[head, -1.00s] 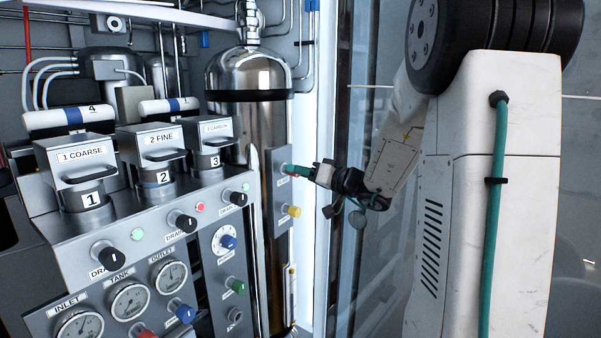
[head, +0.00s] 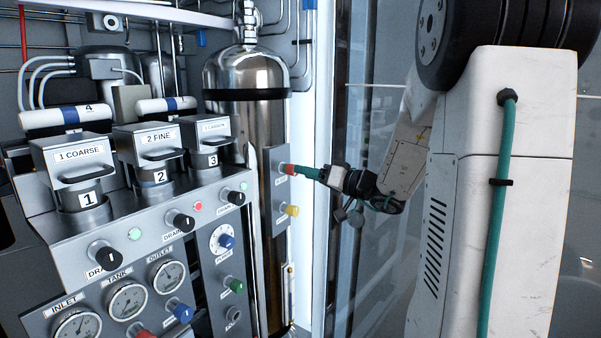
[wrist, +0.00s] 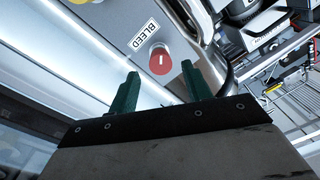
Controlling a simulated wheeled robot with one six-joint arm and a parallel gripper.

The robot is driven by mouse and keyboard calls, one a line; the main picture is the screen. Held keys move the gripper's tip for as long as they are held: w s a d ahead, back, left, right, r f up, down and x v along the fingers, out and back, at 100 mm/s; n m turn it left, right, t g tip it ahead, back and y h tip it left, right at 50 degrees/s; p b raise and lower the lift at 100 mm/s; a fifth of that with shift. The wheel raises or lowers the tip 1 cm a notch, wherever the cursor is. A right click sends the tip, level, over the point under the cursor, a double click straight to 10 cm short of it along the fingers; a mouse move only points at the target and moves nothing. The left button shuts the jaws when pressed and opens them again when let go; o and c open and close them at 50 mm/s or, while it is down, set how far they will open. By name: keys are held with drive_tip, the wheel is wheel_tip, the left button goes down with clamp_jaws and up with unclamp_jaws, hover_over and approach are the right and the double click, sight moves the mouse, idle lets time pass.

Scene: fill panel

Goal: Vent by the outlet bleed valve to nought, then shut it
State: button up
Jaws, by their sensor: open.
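The red bleed knob (head: 289,169) is on a grey upright plate beside the steel cylinder. In the wrist view the red knob (wrist: 160,60) has a pale mark on its face and a BLEED label beside it. My gripper (head: 301,171) is just right of the knob, its green fingers pointing at it. In the wrist view my gripper (wrist: 159,70) is open and empty, with the knob beyond and between the fingertips. The outlet gauge (head: 167,277) is at lower left; its reading is too small to tell.
A yellow knob (head: 291,210) sits below the bleed knob on the same plate. The steel cylinder (head: 245,130) stands to its left. The inlet gauge (head: 77,327) and tank gauge (head: 127,301) are on the front panel. A glass pane stands behind my arm.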

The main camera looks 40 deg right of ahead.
drive_tip(key=shift+v, duration=2.15)
idle(5.8)
